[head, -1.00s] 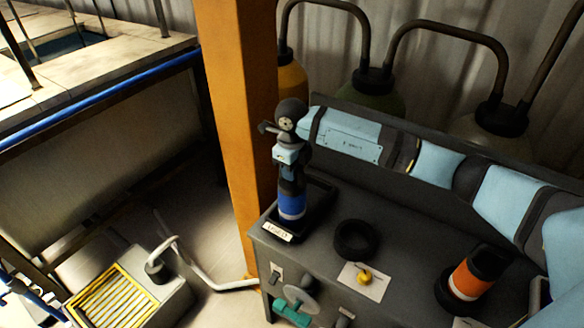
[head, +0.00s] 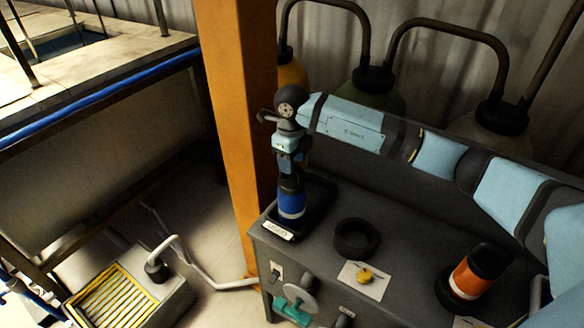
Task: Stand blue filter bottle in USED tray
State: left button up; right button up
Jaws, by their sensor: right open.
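The blue filter bottle (head: 291,204), blue with a white band and a dark top, stands upright in the black USED tray (head: 318,208). The tray is at the left end of the grey bench and has a white label (head: 277,231) on its front edge. My right gripper (head: 291,172) points down just above the bottle's top. It is open, with the bottle beneath it. The fingertips are small and dark against the bottle's top, so I cannot tell whether they touch it. My left gripper is not in view.
A black ring holder (head: 356,238) stands empty on the bench (head: 400,235). An orange bottle (head: 478,271) stands in another ring at the right. A yellow knob (head: 365,275) sits on a plate between them. An orange post (head: 236,120) rises close behind the tray.

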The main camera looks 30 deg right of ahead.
notch_tip(320, 180, up, 9)
jog(key=b, duration=0.1)
jog(key=shift+r, duration=0.15)
dwell(0.4)
